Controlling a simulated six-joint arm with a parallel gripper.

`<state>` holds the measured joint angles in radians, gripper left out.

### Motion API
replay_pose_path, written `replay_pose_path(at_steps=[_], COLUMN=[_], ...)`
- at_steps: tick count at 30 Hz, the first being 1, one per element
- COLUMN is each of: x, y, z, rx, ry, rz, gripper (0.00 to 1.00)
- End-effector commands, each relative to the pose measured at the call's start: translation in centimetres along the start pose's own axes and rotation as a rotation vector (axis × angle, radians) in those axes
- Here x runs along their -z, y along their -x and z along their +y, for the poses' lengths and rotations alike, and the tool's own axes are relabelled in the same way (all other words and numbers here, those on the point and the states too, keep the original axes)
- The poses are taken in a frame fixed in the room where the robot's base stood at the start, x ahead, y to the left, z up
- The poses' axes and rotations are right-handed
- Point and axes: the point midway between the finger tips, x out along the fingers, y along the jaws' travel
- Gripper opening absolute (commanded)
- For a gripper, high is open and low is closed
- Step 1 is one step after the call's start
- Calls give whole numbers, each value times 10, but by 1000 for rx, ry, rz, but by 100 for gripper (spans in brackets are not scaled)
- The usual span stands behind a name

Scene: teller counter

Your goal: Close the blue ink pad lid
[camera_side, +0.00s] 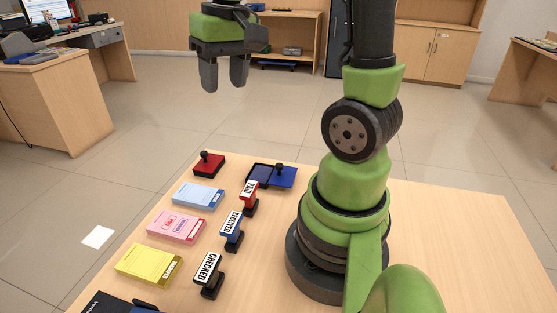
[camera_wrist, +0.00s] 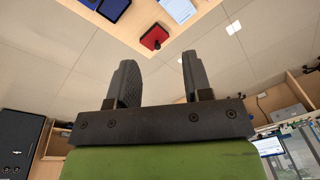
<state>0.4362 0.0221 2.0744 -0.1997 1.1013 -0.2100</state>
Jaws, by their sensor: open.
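The blue ink pad's dark base (camera_side: 259,174) lies on the far part of the counter, its dark blue pad exposed. Its blue lid (camera_side: 286,178) with a black knob sits just to the right of the base, off the pad; whether a hinge joins them I cannot tell. The PAID stamp partly covers them from the front. Part of the blue ink pad (camera_wrist: 114,9) shows at the top edge of the wrist view. My gripper (camera_side: 224,86) is open and empty, high above and beyond the far counter edge. Its parted fingers show in the wrist view (camera_wrist: 157,62).
A closed red ink pad (camera_side: 208,165) stands left of the blue one. The PAID (camera_side: 249,197), RECEIVED (camera_side: 232,230) and CHECKED (camera_side: 209,272) stamps stand in a row in front. Blue (camera_side: 198,197), pink (camera_side: 176,226) and yellow (camera_side: 149,264) stacks lie left. The right counter (camera_side: 460,235) is clear.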

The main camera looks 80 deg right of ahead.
Motion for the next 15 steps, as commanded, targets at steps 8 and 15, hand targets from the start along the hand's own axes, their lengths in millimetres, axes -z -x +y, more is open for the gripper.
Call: replay_pose_path(at_steps=[8,15], x=[35,29], y=[-78,-120], z=[89,134], rx=[-73,-64], ry=[-155,-219], rz=[-309,-458], gripper=[46,46])
